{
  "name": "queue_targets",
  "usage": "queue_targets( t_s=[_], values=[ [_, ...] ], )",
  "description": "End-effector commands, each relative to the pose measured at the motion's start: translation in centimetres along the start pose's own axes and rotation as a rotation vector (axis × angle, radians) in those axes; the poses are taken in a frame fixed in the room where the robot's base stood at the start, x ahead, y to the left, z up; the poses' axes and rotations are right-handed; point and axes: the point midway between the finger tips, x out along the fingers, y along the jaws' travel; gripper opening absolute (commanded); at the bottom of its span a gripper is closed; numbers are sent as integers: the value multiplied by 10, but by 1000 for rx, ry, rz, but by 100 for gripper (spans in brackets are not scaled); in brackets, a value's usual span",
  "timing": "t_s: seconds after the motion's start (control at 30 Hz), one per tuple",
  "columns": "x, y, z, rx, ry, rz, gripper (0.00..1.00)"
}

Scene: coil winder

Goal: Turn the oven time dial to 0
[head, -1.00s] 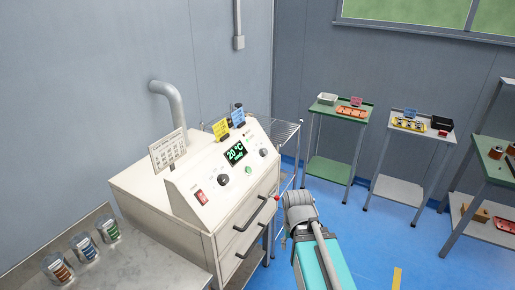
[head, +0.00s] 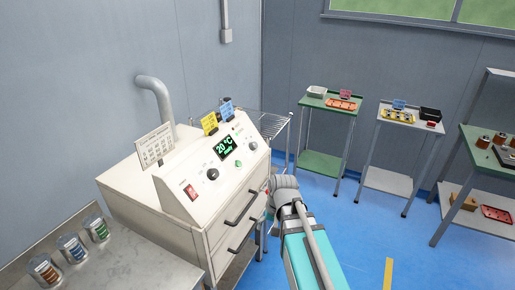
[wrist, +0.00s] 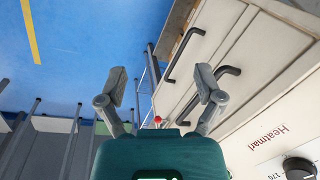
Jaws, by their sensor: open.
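The cream oven (head: 140,195) stands at the left of the head view, its sloping panel facing right. The panel has a green-lit display (head: 226,148) reading 20 °C, a dark dial (head: 212,174) nearer me and another dial (head: 253,145) at the far end. I cannot read which dial is for time, nor their settings. In the wrist view a black dial (wrist: 300,168) marked 170 is cut off at the lower right corner. My gripper (wrist: 162,85) is open and empty, in front of the oven's handles (wrist: 182,55). In the head view its fingers are mostly hidden by my arm.
A card (head: 155,146) and yellow and blue tags (head: 209,123) stand on the oven. Jars (head: 73,247) stand on the grey counter (head: 110,255) at lower left. A wire rack (head: 272,125) is behind the oven. Small tables (head: 322,163) line the back wall; the blue floor (head: 370,235) before them is clear.

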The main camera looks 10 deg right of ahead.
Motion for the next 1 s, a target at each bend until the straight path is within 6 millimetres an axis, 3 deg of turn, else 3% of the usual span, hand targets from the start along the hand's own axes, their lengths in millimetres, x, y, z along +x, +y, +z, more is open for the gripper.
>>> queue_targets(
  t_s=[0.03,0.23,0.53,0.8,1.0],
  values=[
    [8,-3,-20,55,-2,-46,86],
    [18,-19,-85,341,-43,-294,86],
    [6,-24,-194,787,-210,-693,86],
    [-28,5,-292,1124,-473,-1035,86],
    [-57,36,-345,1282,-686,-1223,86]
  ],
)
